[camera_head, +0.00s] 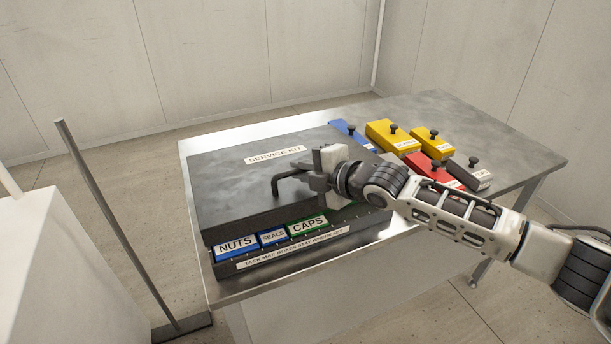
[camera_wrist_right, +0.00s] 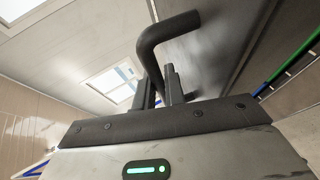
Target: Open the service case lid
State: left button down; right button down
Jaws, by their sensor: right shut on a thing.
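The service case (camera_head: 250,170) is a dark grey box with a "SERVICE KIT" label on its lid, lying on the metal table. The gripper hides part of the handle and the lid's right front. My left gripper is not in view.
Blue, yellow, red and grey knobbed blocks (camera_head: 391,136) stand right of the case. A grey post (camera_head: 115,220) stands left of the table (camera_head: 525,160).

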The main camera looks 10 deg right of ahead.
jog(key=w+a+r+m+g+h+p, duration=0.1)
jog(key=w+r+g, duration=0.3)
jog(key=w+r, duration=0.4)
notch_tip(320, 180, up, 3)
jog(key=shift+a+r+h, duration=0.1)
jog(key=shift+a+h, duration=0.6)
jog(key=shift+a, duration=0.1)
jog(key=shift+w, duration=0.1)
jog(key=c, duration=1.5)
grip_release()
jog(key=shift+d, duration=0.15)
